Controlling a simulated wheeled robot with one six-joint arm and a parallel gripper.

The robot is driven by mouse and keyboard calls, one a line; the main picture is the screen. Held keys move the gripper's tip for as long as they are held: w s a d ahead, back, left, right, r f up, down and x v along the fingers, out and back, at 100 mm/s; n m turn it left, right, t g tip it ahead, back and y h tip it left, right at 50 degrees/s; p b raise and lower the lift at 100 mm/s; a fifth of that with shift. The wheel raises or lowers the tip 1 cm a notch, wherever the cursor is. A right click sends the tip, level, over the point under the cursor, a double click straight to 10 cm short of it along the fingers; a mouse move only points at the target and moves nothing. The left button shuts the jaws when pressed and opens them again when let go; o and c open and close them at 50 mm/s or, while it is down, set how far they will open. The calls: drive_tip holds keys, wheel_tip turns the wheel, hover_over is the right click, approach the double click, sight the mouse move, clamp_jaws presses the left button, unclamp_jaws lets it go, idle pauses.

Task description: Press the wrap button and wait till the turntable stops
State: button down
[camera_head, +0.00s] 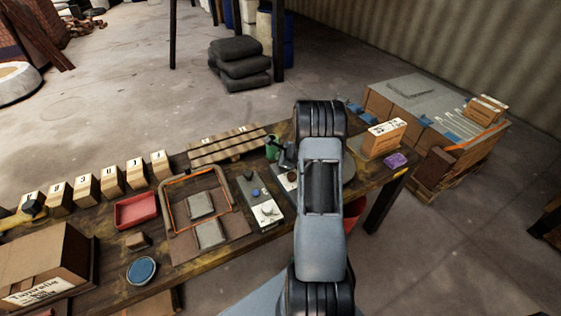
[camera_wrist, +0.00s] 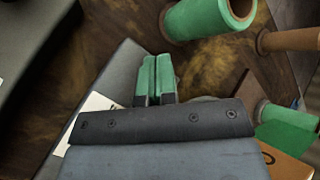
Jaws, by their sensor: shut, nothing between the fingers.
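My gripper (camera_wrist: 156,76) shows in the wrist view with its two green fingertips together and nothing between them. It is above a grey panel (camera_wrist: 118,72) with a white label, which my gripper partly covers; I cannot tell whether the fingertips touch it. In the head view, a narrow control box (camera_head: 243,184) with small knobs stands on the bench just left of my arm. I cannot tell which part is the wrap button. A grey rounded edge, perhaps the turntable (camera_head: 349,169), shows behind my arm, mostly hidden. Whether it turns cannot be told.
A green roll (camera_wrist: 208,16) lies close beyond my fingertips in the wrist view. The wooden bench (camera_head: 240,250) also bears a red tray (camera_head: 137,211), several lettered blocks, a carton (camera_head: 45,262) and a purple item (camera_head: 397,160). A loaded pallet stands at right.

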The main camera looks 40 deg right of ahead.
drive_tip(key=shift+r, duration=0.75)
drive_tip(key=shift+p, duration=0.3)
